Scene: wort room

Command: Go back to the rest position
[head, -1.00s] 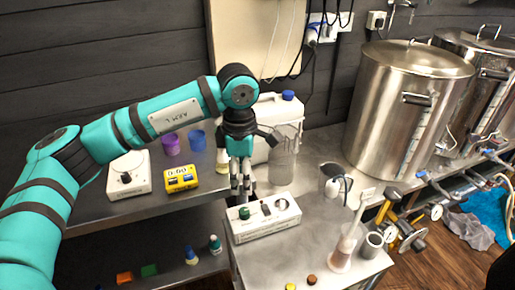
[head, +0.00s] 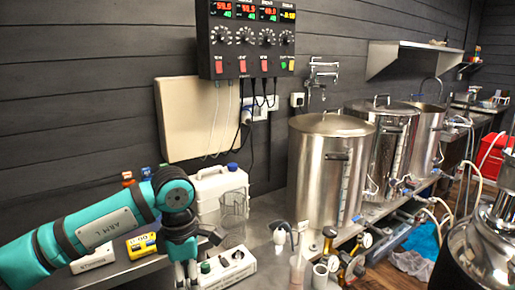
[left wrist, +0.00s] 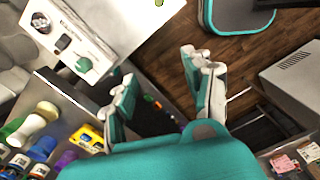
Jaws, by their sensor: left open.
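My left gripper (head: 186,274) hangs pointing down from the teal left arm at the lower left of the head view, beside the left end of the white control box (head: 230,268). In the left wrist view, the gripper (left wrist: 160,78) has its two fingers spread apart with nothing between them. The control box (left wrist: 105,22) with its green knob is at the upper left there, apart from the fingers. My right gripper is in neither view.
A white jug (head: 212,190) and a clear beaker (head: 233,210) stand close behind the arm. A yellow meter (head: 141,245) lies left of the gripper. Steel kettles (head: 320,175) stand to the right. A controller panel (head: 246,40) hangs on the wall. Wooden floor (left wrist: 240,62) shows below.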

